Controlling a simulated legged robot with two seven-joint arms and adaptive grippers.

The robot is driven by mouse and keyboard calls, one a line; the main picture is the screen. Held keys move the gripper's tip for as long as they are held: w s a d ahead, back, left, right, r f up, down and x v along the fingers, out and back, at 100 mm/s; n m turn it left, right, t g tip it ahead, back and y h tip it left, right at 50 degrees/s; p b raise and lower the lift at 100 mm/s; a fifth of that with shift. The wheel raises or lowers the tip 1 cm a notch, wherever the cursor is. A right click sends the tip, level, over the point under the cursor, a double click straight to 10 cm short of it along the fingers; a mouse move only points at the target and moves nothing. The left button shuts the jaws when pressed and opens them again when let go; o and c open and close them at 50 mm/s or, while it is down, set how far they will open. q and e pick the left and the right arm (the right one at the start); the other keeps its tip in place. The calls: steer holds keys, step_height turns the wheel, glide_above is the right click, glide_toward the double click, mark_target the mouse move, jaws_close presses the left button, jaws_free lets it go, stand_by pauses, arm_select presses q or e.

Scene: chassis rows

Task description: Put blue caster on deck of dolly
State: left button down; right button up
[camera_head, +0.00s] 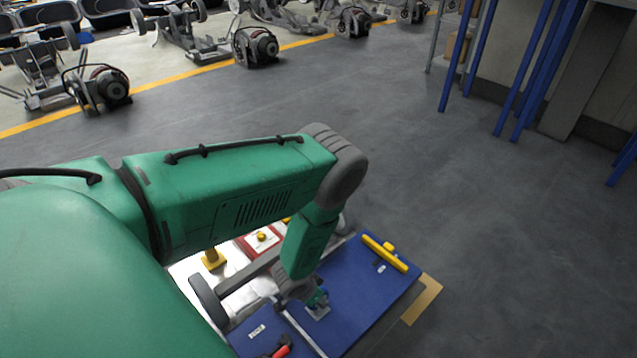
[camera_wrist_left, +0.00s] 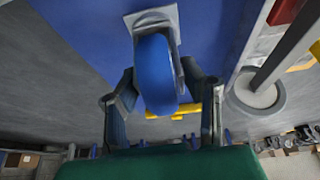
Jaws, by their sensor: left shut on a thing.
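The blue caster, a blue wheel (camera_wrist_left: 155,75) on a pale grey plate, is between the two fingers of my left gripper (camera_wrist_left: 160,88) in the wrist view. My left gripper (camera_head: 312,297) is shut on it, over the blue deck of the dolly (camera_head: 352,300) in the head view. The caster's plate (camera_head: 318,313) faces the deck and looks close to or on it; I cannot tell whether it touches. Much of the caster is hidden by the gripper in the head view. The deck also fills the top of the wrist view (camera_wrist_left: 85,35). My right gripper is not in view.
A yellow bar (camera_head: 385,253) lies along the deck's far edge. A red-handled tool (camera_head: 281,348) lies on its near part. Left of the deck are a grey wheeled frame (camera_head: 208,300), a yellow piece (camera_head: 213,259) and a red tray (camera_head: 245,245). Open floor lies to the right.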

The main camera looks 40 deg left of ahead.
arm_select(q)
steer(key=f, duration=0.1)
steer(key=f+b, duration=0.1)
steer(key=shift+d+f, duration=0.3)
steer(key=shift+d, duration=0.25)
steer(key=shift+d+r, duration=0.15)
steer(key=shift+r, duration=0.1)
steer(key=shift+f, duration=0.15)
steer(key=c, duration=1.3)
jaws_free()
steer(key=shift+a+f, duration=0.2)
steer(key=shift+a, duration=0.05)
steer(key=shift+o, duration=1.4)
steer(key=shift+a, duration=0.15)
steer(key=shift+f, duration=0.1)
steer(key=shift+d+r, duration=0.25)
steer(key=shift+r, duration=0.1)
steer(key=p+v, duration=0.5)
steer(key=v, duration=0.7)
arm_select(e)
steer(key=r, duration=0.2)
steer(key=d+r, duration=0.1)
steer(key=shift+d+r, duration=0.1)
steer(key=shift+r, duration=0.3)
arm_select(q)
steer(key=shift+w+a+f, duration=0.1)
